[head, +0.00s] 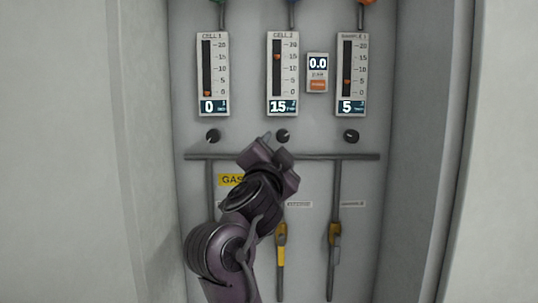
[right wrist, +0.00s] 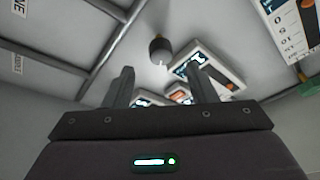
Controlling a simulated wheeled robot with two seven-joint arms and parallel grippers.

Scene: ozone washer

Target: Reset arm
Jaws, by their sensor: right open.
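My right arm reaches up from the bottom of the head view to the gas panel. Its gripper (head: 267,138) is just left of and slightly below the middle black knob (head: 283,136). In the right wrist view the two fingers (right wrist: 162,82) are spread apart with nothing between them. A dark knob (right wrist: 160,49) shows beyond the fingers, apart from them. My left gripper is not in view.
The panel has three flow meters, reading 0 (head: 213,75), 15 (head: 283,75) and 5 (head: 352,75), and a display reading 0.0 (head: 317,73). A horizontal pipe (head: 340,156) crosses below the knobs. Walls flank the recess.

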